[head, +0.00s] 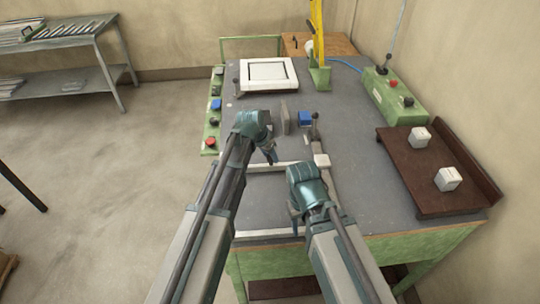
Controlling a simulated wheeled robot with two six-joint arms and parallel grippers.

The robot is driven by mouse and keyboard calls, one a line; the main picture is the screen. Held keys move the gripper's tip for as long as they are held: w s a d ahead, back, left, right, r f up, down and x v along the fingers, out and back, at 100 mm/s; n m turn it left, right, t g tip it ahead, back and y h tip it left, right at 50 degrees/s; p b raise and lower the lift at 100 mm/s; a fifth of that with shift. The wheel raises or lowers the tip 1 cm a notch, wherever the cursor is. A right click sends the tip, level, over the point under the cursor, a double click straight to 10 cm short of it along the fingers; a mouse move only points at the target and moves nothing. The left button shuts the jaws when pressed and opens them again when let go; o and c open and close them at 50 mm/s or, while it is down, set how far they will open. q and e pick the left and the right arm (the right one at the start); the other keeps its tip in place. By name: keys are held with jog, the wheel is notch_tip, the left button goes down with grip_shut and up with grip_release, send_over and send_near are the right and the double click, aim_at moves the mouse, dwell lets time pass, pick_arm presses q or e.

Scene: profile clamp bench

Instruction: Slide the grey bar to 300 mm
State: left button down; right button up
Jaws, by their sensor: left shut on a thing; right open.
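The grey bar (290,165) is a pale, narrow strip lying crosswise on the bench top, mid-bench. My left gripper (271,156) points down at the bar and is shut on it; the fingertips are small and the contact is partly hidden. A white block (321,160) sits at the bar's right end, on a narrow rail (331,184) running towards the front. My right gripper (295,222) is open and empty, nearer the front edge and left of the rail. Its wrist hides part of the bench. No millimetre marks are readable.
An upright grey plate (284,117), a blue block (305,118) and a dark-knobbed lever (315,127) stand behind the bar. A white framed tray (267,73) lies farther back. A brown board (425,185) carries two white blocks at right. Green button boxes flank the bench.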

pick_arm(q)
jog(key=w, duration=0.3)
jog(key=w+a, duration=0.1)
jog(key=w, duration=0.1)
jog(key=shift+w, duration=0.2)
jog(key=shift+s, duration=0.1)
jog(key=shift+c, duration=2.3)
grip_release()
jog(key=shift+r, duration=0.1)
pick_arm(e)
jog(key=shift+r, duration=0.1)
pick_arm(q)
jog(key=p+v, duration=1.2)
jog(key=v, duration=0.1)
jog(key=shift+r+p, duration=0.3)
jog(key=shift+p, duration=0.05)
pick_arm(e)
notch_tip(320, 180, up, 13)
jog(key=shift+f, duration=0.2)
pick_arm(q)
jog(key=shift+s, duration=0.1)
